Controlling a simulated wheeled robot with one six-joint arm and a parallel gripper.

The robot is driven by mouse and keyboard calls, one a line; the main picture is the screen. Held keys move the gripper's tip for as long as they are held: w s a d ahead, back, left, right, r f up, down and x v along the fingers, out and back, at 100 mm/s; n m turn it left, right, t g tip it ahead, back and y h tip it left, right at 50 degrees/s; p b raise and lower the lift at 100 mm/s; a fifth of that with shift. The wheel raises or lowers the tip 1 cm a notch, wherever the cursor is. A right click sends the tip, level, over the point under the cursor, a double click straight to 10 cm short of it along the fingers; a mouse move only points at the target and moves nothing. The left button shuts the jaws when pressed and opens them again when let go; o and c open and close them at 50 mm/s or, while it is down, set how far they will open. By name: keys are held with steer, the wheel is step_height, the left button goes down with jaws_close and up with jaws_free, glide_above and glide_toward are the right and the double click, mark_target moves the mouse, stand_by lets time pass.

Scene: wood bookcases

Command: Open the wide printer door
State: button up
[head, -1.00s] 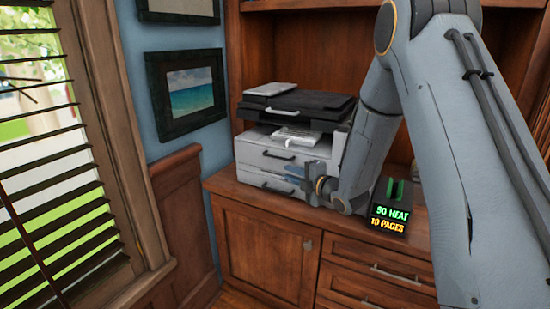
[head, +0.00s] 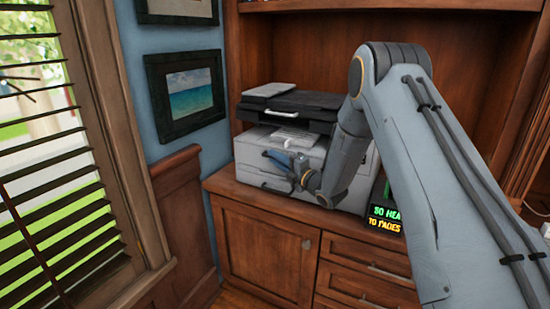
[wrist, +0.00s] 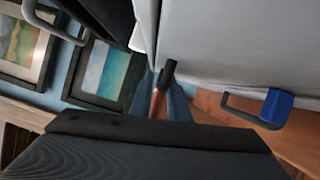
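The white printer (head: 250,148) stands on the wooden cabinet, with a dark scanner lid (head: 300,105) on top. Its front has an upper and a lower panel, each with a dark handle. My gripper (head: 276,158) is at the upper front panel, its bluish fingers over the place of that panel's handle. The fingers hide most of this handle, and I cannot tell whether they touch it. In the wrist view, the printer's white front (wrist: 235,45) is close, and the lower handle (wrist: 235,111) shows at right. Whether the fingers are open or shut is unclear.
A display sign (head: 384,217) stands right of the printer, partly behind my arm. The wooden cabinet (head: 262,245) with drawers is below. Framed pictures (head: 187,92) hang on the blue wall at left, beside a window with blinds.

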steer(key=shift+w+a, duration=0.2)
jaws_close()
stand_by(1.4)
